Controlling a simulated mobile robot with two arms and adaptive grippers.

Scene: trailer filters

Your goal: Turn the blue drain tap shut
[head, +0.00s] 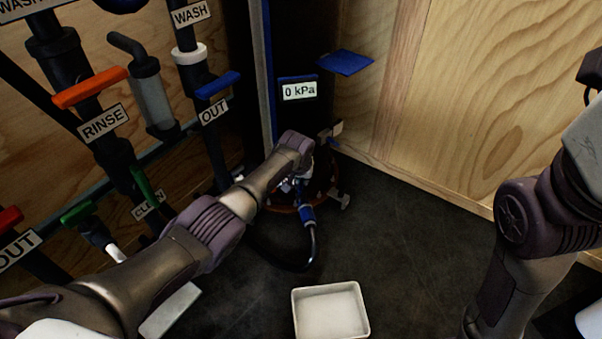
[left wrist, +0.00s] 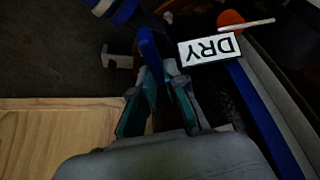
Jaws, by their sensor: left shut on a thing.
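My left gripper (head: 292,184) reaches down to the dark round vessel (head: 332,186) in the corner. In the left wrist view, its two fingers (left wrist: 160,82) are shut on a blue lever (left wrist: 149,45), which I take to be the drain tap's handle. The lever stands up from between the fingertips, beside a DRY label (left wrist: 209,49). In the head view my gripper hides the held lever. A blue fitting (head: 307,213) with a curved dark hose shows just below the gripper. My right arm is at the right edge; its gripper is out of view.
A white tray (head: 331,312) stands on the dark floor in front of the vessel. Pipes with coloured levers, including a blue OUT lever (head: 218,85), line the left. A 0 kPa display (head: 299,91) and wooden wall (head: 480,100) stand behind. Floor right of the tray is clear.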

